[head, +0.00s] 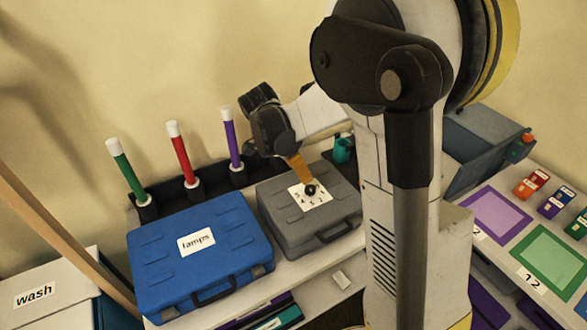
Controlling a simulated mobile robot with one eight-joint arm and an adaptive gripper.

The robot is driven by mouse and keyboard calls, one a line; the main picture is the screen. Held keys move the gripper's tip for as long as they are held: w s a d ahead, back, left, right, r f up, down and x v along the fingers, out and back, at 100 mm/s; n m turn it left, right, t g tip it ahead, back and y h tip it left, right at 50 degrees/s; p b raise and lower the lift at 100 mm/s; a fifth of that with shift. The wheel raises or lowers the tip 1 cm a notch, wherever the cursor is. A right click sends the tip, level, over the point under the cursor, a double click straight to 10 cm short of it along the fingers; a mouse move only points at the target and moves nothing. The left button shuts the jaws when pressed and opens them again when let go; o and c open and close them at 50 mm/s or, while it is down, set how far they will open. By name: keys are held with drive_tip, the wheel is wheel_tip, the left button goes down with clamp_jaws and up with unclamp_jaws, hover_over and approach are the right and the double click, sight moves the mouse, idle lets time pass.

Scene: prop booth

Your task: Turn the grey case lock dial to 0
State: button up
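The grey case (277,219) lies flat on the white counter in the head view, its handle toward the front. A white number plate (322,203) is on its lid, with a few digits partly readable. A small dark shape, which seems to be the lock dial (311,191), sits at the plate's middle. My gripper (308,184) reaches down from the upper left, its orange part ending at the dial. I cannot tell whether it touches or grips the dial. The dial's setting and part of the plate are hidden.
A blue case (160,265) labelled "lamps" stands close left of the grey case. Green (125,170), red (181,154) and purple (231,140) sticks stand upright behind. A teal cup (343,149) is behind right. Coloured mats and small blocks lie at right.

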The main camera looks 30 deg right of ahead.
sight(310, 188)
drive_tip(key=b+x, duration=0.3)
drive_tip(key=x, duration=0.7)
drive_tip(key=shift+s+d+f, duration=0.15)
drive_tip(key=shift+s, duration=0.05)
clamp_jaws()
